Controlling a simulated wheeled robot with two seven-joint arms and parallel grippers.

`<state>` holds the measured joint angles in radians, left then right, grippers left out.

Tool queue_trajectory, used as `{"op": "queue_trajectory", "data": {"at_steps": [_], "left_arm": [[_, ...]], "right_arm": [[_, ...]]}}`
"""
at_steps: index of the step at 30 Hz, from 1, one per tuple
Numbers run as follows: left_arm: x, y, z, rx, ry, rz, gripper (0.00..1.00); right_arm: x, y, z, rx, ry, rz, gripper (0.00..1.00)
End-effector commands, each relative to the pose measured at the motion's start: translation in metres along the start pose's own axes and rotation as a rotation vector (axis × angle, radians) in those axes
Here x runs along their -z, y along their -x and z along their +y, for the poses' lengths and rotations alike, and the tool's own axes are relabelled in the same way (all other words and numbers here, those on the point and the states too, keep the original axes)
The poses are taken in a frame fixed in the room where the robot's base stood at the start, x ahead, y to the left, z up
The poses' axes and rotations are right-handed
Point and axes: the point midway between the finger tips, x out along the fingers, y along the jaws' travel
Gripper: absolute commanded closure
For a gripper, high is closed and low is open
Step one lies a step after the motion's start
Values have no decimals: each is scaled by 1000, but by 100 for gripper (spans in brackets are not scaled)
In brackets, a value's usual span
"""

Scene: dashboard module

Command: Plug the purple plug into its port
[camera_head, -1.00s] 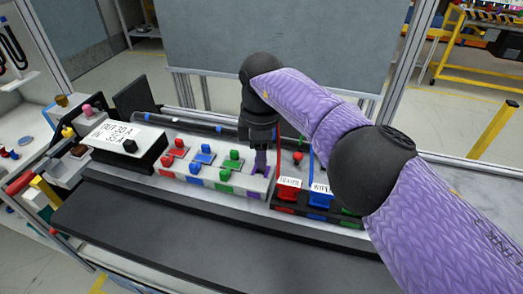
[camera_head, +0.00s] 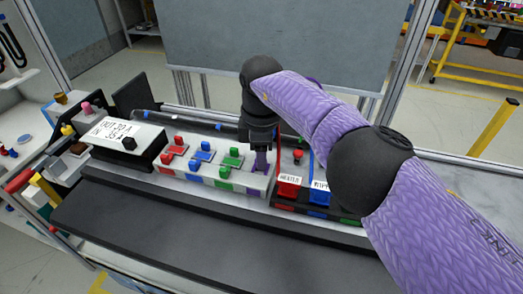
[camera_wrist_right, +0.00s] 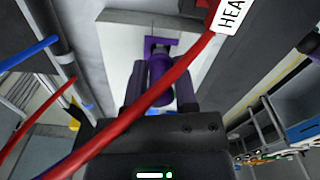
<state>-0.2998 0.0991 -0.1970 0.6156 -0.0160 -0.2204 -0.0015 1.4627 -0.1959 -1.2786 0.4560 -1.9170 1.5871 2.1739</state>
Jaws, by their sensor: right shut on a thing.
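My right gripper (camera_head: 260,158) is shut on the purple plug (camera_head: 261,166) at the right end of the light grey module (camera_head: 185,184). In the right wrist view, the plug (camera_wrist_right: 161,78) lies between the fingers of the right gripper (camera_wrist_right: 160,100). Its far end meets the purple port (camera_wrist_right: 157,43) on the pale surface. I cannot tell how deep it sits. A purple mark (camera_head: 254,192) shows on the module's front face below the plug. My left gripper is not in view.
Red (camera_head: 173,149), blue (camera_head: 203,155) and green (camera_head: 233,156) plugs stand on the module. A labelled meter box (camera_head: 125,135) is at left. Red and blue switches with labels stand at right. A red cable (camera_wrist_right: 130,120) crosses the wrist view. The black front ledge (camera_head: 190,225) is clear.

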Motion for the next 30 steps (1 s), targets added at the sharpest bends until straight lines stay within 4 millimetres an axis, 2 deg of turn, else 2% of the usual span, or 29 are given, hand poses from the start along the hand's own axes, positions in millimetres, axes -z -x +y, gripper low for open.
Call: {"op": "queue_trajectory", "data": {"at_steps": [17, 30], "left_arm": [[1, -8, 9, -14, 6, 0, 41], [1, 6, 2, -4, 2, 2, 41]], "right_arm": [[0, -15, 0, 0, 0, 1, 100], [0, 5, 0, 0, 0, 0, 100]]}}
